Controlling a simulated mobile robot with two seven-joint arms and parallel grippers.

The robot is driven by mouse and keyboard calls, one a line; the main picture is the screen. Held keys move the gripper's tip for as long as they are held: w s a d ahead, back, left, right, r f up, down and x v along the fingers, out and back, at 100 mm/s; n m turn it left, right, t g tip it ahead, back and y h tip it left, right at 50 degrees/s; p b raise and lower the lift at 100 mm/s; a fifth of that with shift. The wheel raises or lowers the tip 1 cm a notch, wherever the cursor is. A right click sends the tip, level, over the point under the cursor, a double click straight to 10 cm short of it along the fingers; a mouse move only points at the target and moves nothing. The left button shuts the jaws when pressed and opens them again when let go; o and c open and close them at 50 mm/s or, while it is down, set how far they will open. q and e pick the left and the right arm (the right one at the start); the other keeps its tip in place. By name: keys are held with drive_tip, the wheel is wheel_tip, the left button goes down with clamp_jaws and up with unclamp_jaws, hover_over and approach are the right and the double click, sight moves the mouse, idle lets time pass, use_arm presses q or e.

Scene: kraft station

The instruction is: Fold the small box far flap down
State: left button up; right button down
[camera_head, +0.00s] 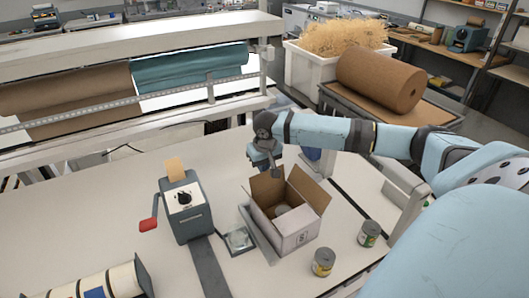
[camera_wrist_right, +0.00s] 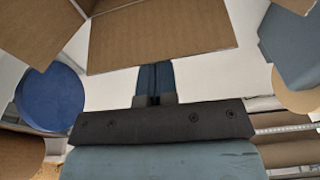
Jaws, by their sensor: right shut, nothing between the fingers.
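The small box (camera_head: 286,228) is an open carton standing on the white table, with a pale cylindrical item partly visible inside. Its far-left flap (camera_head: 267,186) and its right flap (camera_head: 308,189) stand up. My right gripper (camera_head: 275,174) is at the far-left side of the box, just behind the raised flap. In the right wrist view the fingers (camera_wrist_right: 155,98) are together and empty, with their tips at the edge of a brown flap (camera_wrist_right: 160,40). I cannot tell if they touch it. My left gripper is not in view.
A grey dispenser (camera_head: 187,210) with a red handle stands left of the box. Rolls (camera_head: 110,284) lie at front left.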

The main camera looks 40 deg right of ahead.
drive_tip(key=shift+s+a+r, duration=0.1)
drive_tip(key=shift+s+a, duration=0.15)
drive_tip(key=shift+s, duration=0.85)
drive_tip(key=shift+s+a, duration=0.25)
drive_tip(key=shift+s, duration=0.8)
drive_tip(key=s, duration=0.2)
drive_tip(key=f, duration=0.1)
drive_tip(key=shift+s+a, duration=0.35)
drive_tip(key=shift+s, duration=0.05)
drive_tip(key=shift+f, duration=0.15)
drive_tip(key=shift+s+f, duration=0.4)
drive_tip(key=shift+f, duration=0.85)
